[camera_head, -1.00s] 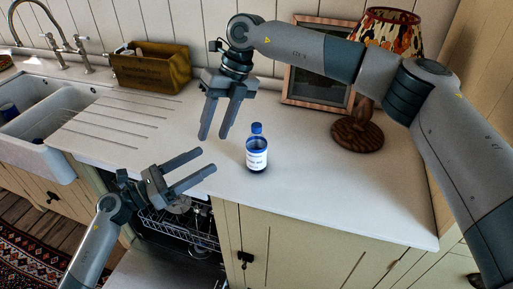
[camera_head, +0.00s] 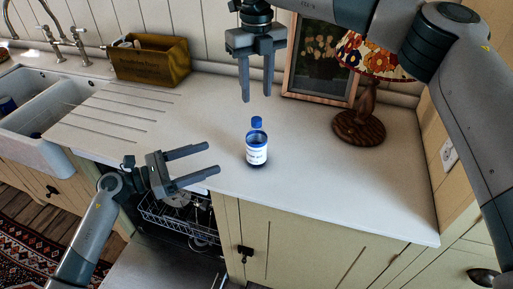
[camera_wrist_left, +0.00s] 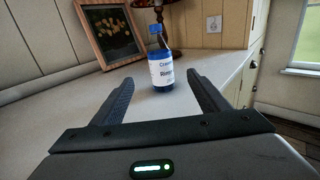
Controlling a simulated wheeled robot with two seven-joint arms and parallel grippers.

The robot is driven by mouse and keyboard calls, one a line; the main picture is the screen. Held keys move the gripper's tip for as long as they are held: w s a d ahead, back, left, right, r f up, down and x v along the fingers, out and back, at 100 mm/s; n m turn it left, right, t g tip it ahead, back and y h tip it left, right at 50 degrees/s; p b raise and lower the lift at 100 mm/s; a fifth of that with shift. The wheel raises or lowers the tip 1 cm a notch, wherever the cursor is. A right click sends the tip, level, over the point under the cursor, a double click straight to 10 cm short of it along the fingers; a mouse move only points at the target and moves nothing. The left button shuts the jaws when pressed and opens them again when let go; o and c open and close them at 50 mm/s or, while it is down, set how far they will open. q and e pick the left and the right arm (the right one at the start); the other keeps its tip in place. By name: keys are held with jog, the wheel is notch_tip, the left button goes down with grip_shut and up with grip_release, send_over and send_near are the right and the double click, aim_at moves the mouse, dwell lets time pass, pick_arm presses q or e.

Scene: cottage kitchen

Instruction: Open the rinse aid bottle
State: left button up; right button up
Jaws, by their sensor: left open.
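The rinse aid bottle (camera_head: 257,145) stands upright on the white counter, blue with a white label and its blue cap (camera_head: 257,122) on top. In the left wrist view the bottle (camera_wrist_left: 161,70) stands ahead, between and beyond the two fingers. My left gripper (camera_head: 213,161) is open and empty, to the left of the bottle, fingers pointing at it and apart from it. My right gripper (camera_head: 257,97) is above the cap, fingers pointing down with a gap between them. It holds nothing and does not touch the cap.
A wooden box (camera_head: 150,60) stands at the back left by the sink (camera_head: 40,125). A picture frame (camera_head: 318,58) and a lamp with a wooden base (camera_head: 360,127) stand behind, to the right. An open dishwasher (camera_head: 178,215) is below the counter's front edge. The counter right of the bottle is clear.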

aim_at(248, 145)
pick_arm(q)
jog(key=x, duration=1.6)
jog(key=shift+d, duration=0.2)
grip_shut()
pick_arm(e)
jog(key=shift+m, duration=0.3)
